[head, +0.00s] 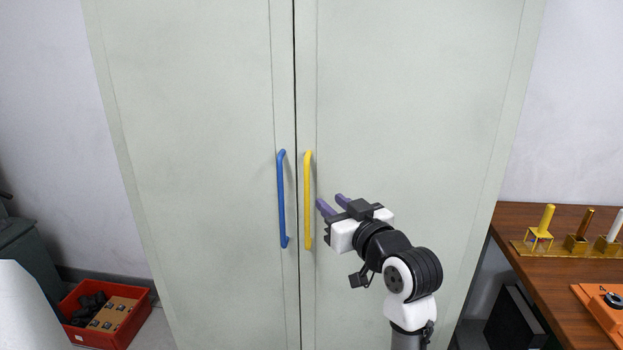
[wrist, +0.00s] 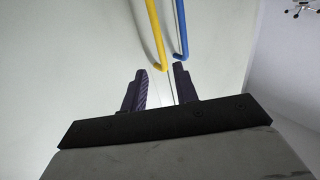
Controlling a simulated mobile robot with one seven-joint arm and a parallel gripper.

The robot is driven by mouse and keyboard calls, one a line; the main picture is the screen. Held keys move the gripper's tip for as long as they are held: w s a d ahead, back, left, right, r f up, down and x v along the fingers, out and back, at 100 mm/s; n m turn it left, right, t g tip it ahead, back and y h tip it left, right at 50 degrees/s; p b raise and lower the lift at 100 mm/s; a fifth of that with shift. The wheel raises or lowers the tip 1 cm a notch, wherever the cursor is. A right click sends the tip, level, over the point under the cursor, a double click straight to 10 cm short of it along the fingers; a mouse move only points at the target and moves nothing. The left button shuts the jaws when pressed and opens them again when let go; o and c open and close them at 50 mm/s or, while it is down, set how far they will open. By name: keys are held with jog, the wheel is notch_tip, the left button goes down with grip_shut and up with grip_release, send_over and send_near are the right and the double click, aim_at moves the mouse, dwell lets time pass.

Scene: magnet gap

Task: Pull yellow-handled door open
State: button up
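A pale green cabinet has two tall doors that look shut, with a dark seam between them. The yellow handle (head: 307,200) is a vertical bar on the right door (head: 420,110). The blue handle (head: 282,200) is on the left door (head: 190,110), just across the seam. My gripper (head: 330,203) is just right of the yellow handle, its purple fingers spread and empty. In the wrist view, the yellow handle (wrist: 155,35) and the blue handle (wrist: 180,30) lie beyond the fingertips (wrist: 160,72). The yellow handle's end appears near the gap between the fingers. I see no contact.
A wooden table (head: 545,285) stands at the right with colored posts on a yellow base (head: 540,248) and an orange item (head: 605,312). A red bin (head: 105,318) with dark parts sits on the floor at the left. A dark box (head: 515,320) is under the table.

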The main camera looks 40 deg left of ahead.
aim_at(308, 183)
jog(key=p+x, duration=0.2)
jog(key=x, duration=1)
jog(key=shift+f, duration=0.1)
jog(key=shift+d, duration=0.1)
grip_shut()
